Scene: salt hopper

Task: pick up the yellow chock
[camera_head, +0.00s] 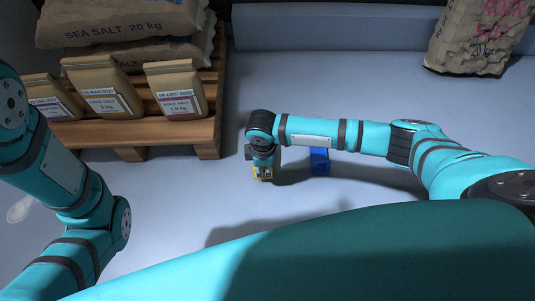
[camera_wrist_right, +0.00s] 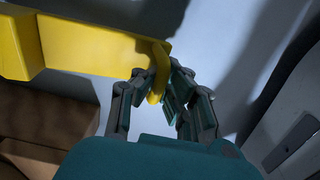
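The yellow chock (camera_head: 263,174) is on the pale floor, below my right wrist, and is partly covered by my gripper in the head view. In the right wrist view the chock (camera_wrist_right: 85,48) fills the upper left as a yellow block with a thin bent handle. My right gripper (camera_wrist_right: 160,88) has its fingers drawn in on both sides of this handle, with the pads against it. In the head view the right gripper (camera_head: 263,158) points down and its fingers are mostly hidden. My left gripper is out of view; only the left arm shows.
A blue block (camera_head: 320,161) stands under my right forearm. A wooden pallet (camera_head: 135,133) with salt sacks (camera_head: 125,22) and small salt bags (camera_head: 102,88) is at the upper left. Another sack (camera_head: 478,38) stands at the upper right. The floor between is clear.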

